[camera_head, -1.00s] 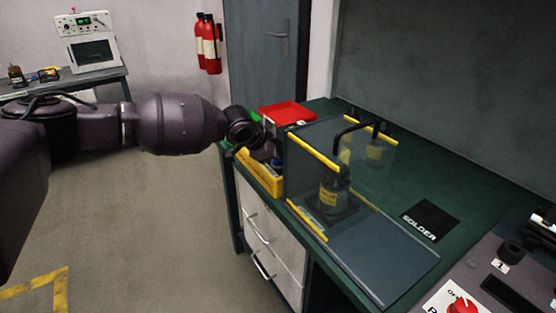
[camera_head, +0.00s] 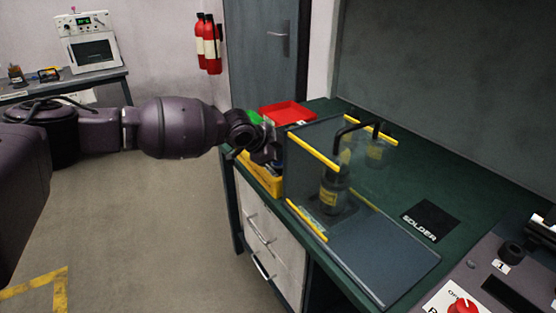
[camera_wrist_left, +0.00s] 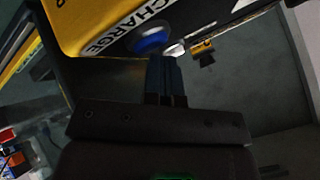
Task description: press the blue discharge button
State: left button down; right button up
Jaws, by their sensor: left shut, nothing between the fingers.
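The blue discharge button (camera_wrist_left: 152,41) is round and sits on the yellow box, beside a white label of which "CHARGE" can be read in the left wrist view. My left gripper (camera_wrist_left: 164,58) is shut and empty. Its fingertips are close to the button's near edge, slightly right of its middle; I cannot tell whether they touch it. In the head view my left gripper (camera_head: 268,155) is over the yellow box (camera_head: 262,178) at the bench's left end, and the gripper and wrist hide much of the box's top. My right gripper is out of view.
A red tray (camera_head: 287,112) lies behind the gripper. A clear guard with yellow edges (camera_head: 314,150) stands close to its right, around a pump bottle (camera_head: 334,193). A control panel with a red knob (camera_head: 462,305) is at the lower right. The floor at left is clear.

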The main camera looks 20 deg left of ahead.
pick_arm(q)
jog(key=shift+f, duration=0.25)
jog(key=shift+r, duration=1.1)
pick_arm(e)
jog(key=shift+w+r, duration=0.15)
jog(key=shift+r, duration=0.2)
pick_arm(q)
jog(key=shift+r+p, duration=0.85)
jog(key=shift+r, duration=1.7)
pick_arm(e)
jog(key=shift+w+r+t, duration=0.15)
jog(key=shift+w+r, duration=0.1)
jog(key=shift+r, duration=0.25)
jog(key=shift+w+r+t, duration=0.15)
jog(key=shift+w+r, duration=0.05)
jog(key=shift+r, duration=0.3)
